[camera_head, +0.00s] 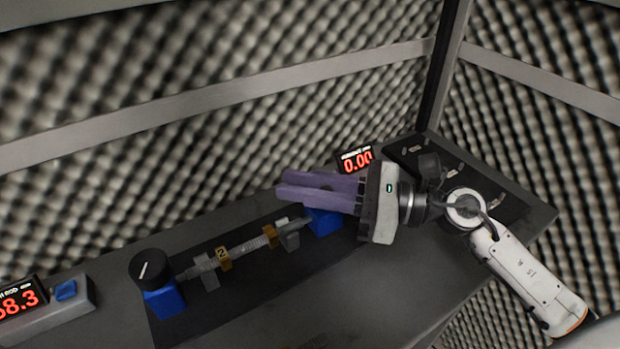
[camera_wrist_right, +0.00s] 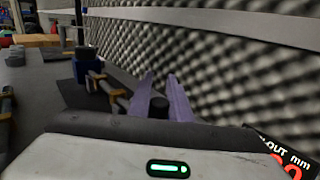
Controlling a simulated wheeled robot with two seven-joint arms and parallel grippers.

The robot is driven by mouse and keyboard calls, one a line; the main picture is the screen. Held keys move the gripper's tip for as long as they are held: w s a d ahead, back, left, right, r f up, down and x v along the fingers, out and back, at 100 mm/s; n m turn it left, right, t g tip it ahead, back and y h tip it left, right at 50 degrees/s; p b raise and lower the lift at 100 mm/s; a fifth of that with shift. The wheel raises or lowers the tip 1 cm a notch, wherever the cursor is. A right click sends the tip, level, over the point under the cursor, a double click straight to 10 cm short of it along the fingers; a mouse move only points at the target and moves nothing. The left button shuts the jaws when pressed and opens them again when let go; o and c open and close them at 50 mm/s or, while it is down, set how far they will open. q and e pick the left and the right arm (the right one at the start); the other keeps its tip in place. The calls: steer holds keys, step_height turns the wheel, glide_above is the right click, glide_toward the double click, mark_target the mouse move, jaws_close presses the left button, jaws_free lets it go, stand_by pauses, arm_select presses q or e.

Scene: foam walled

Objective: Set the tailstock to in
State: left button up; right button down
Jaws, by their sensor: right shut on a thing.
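A dark fixture plate (camera_head: 245,290) carries a blue block (camera_head: 165,302) with a black dial (camera_head: 151,268) at its left end. A second blue block (camera_head: 322,222) is at its right end, partly hidden by my right gripper. A grey shaft (camera_head: 245,246) lies between them on grey supports with yellow parts. I cannot tell from a label which block is the tailstock. My right gripper (camera_head: 282,184) has purple fingers above the right block. In the right wrist view, its fingers are on either side of a black knob (camera_wrist_right: 159,106) and shut on it. My left gripper is not in view.
A display (camera_head: 356,160) behind the gripper reads 0.00. Another display (camera_head: 20,299) at far left reads about 68.3, beside a blue button (camera_head: 66,290). A dark panel with small levers (camera_head: 455,172) is at the right. Foam walls rise behind the bench; its front right is clear.

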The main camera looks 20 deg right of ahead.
steer(key=c, duration=1.6)
jaws_free()
steer(key=b+v, duration=0.2)
steer(key=v, duration=0.7)
steer(key=shift+s+d+f, duration=0.1)
steer(key=shift+d, duration=0.05)
steer(key=shift+s+d, duration=0.35)
steer(key=shift+d, duration=0.05)
